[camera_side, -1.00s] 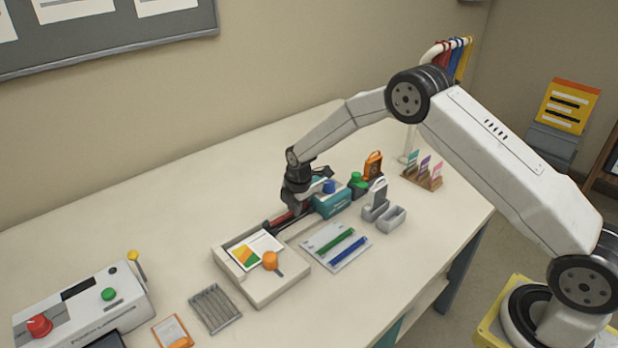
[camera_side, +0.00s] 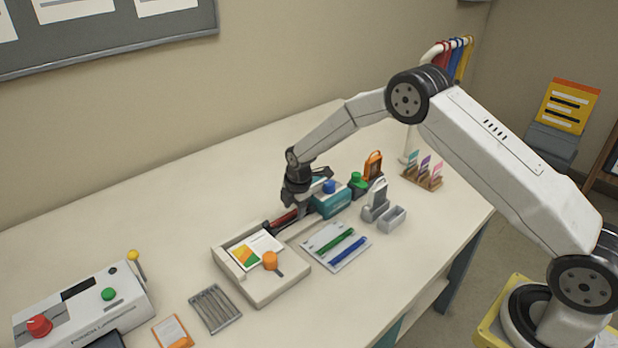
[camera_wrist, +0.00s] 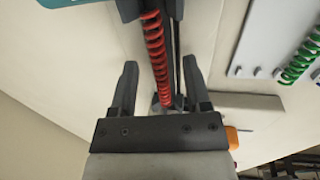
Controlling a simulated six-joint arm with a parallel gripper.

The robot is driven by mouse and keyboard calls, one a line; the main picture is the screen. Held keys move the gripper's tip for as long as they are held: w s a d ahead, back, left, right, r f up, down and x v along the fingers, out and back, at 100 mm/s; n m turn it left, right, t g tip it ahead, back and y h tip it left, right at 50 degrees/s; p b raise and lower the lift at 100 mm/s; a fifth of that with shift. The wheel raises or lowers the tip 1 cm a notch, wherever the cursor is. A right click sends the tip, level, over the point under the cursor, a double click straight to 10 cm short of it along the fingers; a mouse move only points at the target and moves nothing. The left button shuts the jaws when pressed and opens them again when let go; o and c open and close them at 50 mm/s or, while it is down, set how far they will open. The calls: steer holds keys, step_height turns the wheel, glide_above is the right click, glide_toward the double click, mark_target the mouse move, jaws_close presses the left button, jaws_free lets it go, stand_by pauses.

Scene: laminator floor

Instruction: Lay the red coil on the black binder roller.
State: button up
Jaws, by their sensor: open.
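The red coil (camera_wrist: 155,52) runs lengthwise between my gripper's fingers in the wrist view, with a gap on both sides. It lies along the black binder roller (camera_wrist: 177,55), which shows as a dark bar just to its right. Whether the coil rests fully on the roller is hard to tell. In the side view the red coil (camera_side: 284,220) is partly hidden by my gripper (camera_side: 297,210), beside the teal binding unit (camera_side: 331,203). My gripper (camera_wrist: 160,72) is open around the coil and low over the bench.
A tray with green and blue coils (camera_side: 337,257) lies to the right. A white punch base (camera_side: 288,293) with paper and an orange knob is in front. The bench behind the arm is clear.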

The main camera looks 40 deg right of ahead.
steer(key=shift+r, duration=0.15)
step_height(320, 180, up, 7)
steer(key=s, duration=0.1)
steer(key=shift+s+r, duration=0.2)
stand_by(0.4)
steer(key=s+r+m, duration=0.3)
steer(key=s+m, duration=0.6)
steer(key=s, duration=0.5)
steer(key=s+r+m, duration=0.3)
steer(key=s+m, duration=0.6)
steer(key=s, duration=0.5)
steer(key=shift+s+t, duration=0.3)
steer(key=shift+s, duration=0.05)
